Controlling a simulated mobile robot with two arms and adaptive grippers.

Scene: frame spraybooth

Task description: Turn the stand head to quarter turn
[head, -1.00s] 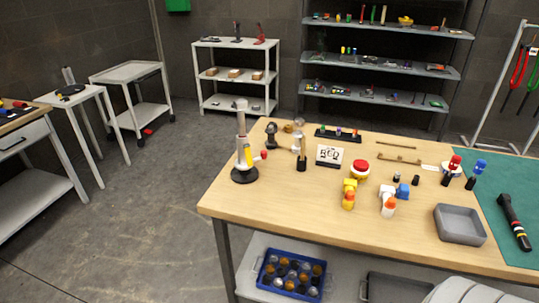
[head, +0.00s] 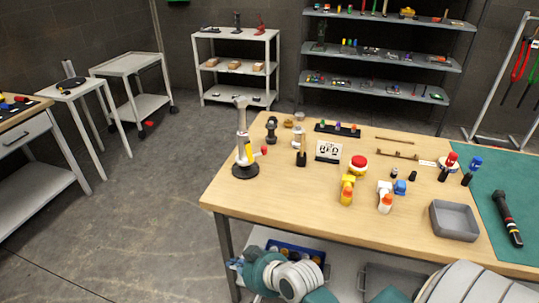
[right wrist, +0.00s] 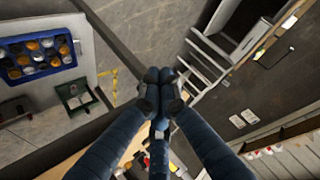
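The stand (head: 242,135) is upright at the left end of the wooden table in the head view. It has a round black base, a pale column with a yellow label and a red knob on its right side. The stand head (head: 241,103) is the pale piece on top; its exact angle is too small to read. My right gripper (head: 236,265) is low in front of the table edge, below and apart from the stand. In the right wrist view its dark fingers (right wrist: 160,78) meet at the tips with nothing between them. My left gripper is out of view.
The wooden table (head: 285,205) has clear room at its front left. A card sign (head: 329,151), a yellow bottle (head: 347,190) and a grey tray (head: 454,220) stand to the right. A blue crate (right wrist: 38,52) of jars is on the lower shelf.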

